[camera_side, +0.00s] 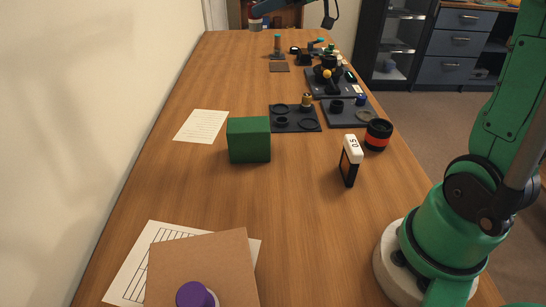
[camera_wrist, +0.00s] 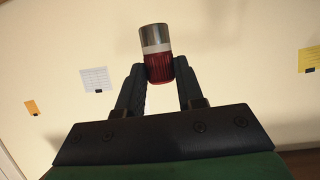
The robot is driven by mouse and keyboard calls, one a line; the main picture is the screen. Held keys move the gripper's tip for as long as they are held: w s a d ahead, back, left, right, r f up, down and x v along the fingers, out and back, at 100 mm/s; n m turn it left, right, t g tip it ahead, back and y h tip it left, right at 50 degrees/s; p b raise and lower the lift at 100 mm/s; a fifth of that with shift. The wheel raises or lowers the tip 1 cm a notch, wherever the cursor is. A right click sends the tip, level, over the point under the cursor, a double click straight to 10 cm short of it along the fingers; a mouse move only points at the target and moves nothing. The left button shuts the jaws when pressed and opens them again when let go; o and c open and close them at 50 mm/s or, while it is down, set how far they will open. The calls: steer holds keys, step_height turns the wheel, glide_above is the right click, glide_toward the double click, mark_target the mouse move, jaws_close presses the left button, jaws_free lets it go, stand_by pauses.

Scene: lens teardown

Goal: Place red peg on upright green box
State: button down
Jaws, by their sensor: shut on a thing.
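The red peg (camera_wrist: 158,66) shows in the wrist view as a ribbed red cylinder with a white band and a silver-grey end. My gripper (camera_wrist: 160,78) is shut on its red part, with a dark finger on each side. A pale wall is behind it. The green box (camera_side: 248,140) stands on the wooden table in the side view, left of the middle, with its top bare.
A black-and-white block (camera_side: 350,160) and a black cylinder with a red band (camera_side: 378,135) stand right of the box. Dark trays (camera_side: 296,126) with lens parts lie behind. A purple cylinder (camera_side: 195,295) is on a brown board (camera_side: 215,255) in front. Table (camera_side: 270,200) before the box is clear.

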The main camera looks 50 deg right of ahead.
mark_target(257, 123)
steer(key=s+a+r+n+g+y, duration=0.1)
steer(key=a+r+n, duration=0.1)
steer(key=a, duration=0.3)
steer(key=f, duration=1.9)
steer(key=shift+s+d, duration=0.15)
steer(key=shift+s, duration=0.05)
steer(key=shift+f, duration=0.1)
steer(key=c, duration=0.5)
jaws_free()
steer(key=shift+c, duration=0.2)
